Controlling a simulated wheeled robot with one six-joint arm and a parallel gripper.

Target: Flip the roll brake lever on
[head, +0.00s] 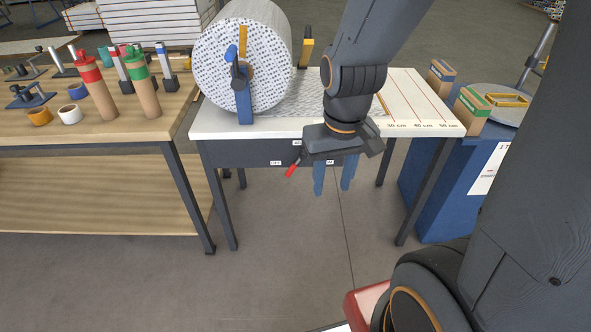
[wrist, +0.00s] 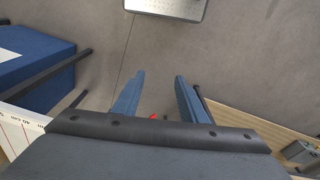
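The roll brake lever (head: 292,168) has a red grip and sits on the dark front panel below the tabletop edge. It slants down to the left, by the left label (head: 275,162), which seems to read OFF. The right label (head: 330,162) seems to read ON. My gripper (head: 333,184) points down in front of the panel, to the right of the red grip, its blue fingers apart and empty. In the wrist view my gripper (wrist: 157,82) is open, and a small red bit of the lever (wrist: 154,117) shows between the fingers; the rest is hidden.
A large patterned roll (head: 240,65) lies on the white-topped table (head: 425,115) above the panel. A wooden workbench (head: 90,130) with tubes and tools stands left. A blue cabinet (head: 440,185) stands right.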

